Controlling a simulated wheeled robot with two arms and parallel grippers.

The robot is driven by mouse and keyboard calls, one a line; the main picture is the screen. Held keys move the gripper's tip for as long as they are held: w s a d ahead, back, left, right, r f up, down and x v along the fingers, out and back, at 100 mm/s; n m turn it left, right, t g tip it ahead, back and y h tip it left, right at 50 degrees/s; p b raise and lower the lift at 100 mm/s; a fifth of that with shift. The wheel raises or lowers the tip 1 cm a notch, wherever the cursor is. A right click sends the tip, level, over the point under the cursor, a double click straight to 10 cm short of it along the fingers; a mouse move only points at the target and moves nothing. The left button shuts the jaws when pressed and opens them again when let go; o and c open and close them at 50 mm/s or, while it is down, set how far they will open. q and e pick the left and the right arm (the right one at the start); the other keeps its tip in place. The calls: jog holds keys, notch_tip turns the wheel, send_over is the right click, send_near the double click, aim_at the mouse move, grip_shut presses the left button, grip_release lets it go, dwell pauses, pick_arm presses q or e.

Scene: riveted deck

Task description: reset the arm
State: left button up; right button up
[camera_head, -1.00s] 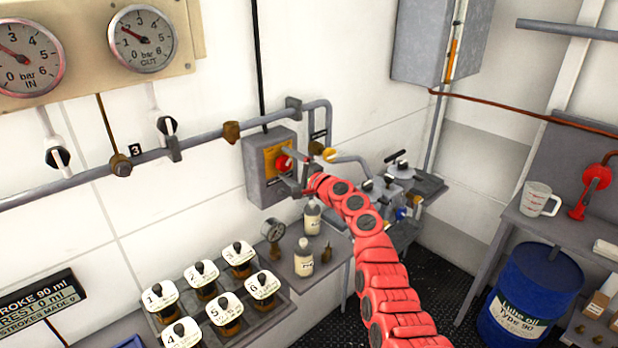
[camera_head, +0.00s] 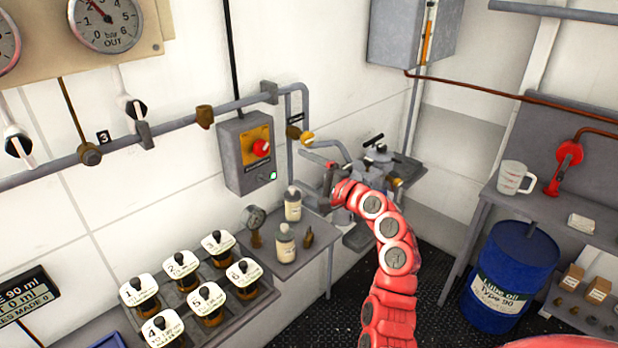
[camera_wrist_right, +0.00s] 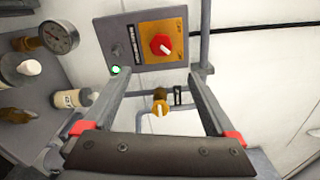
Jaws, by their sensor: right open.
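My right arm (camera_head: 388,250), red and segmented, reaches in from the lower right in the head view. Its gripper (camera_head: 314,172) is open and empty, to the right of the grey switch box (camera_head: 233,166) and apart from it. The box has a yellow plate, a red knob (camera_head: 261,147) and a lit green lamp (camera_head: 272,176). In the right wrist view the two grey fingers of the open gripper (camera_wrist_right: 161,75) stand wide apart. The box's red knob (camera_wrist_right: 161,44) shows beyond them, and a yellow valve knob (camera_wrist_right: 160,108) shows between them. My left gripper is not in view.
Numbered jars (camera_head: 206,300) stand in a rack at lower left. Two bottles (camera_head: 285,243) and a small gauge (camera_head: 254,218) sit on the shelf below the box. A pipe (camera_head: 180,122) runs along the wall. A blue drum (camera_head: 508,275) stands at right, under a bench with a jug (camera_head: 514,178).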

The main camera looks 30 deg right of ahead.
jog(key=shift+s+d, duration=0.25)
jog(key=shift+s, duration=0.45)
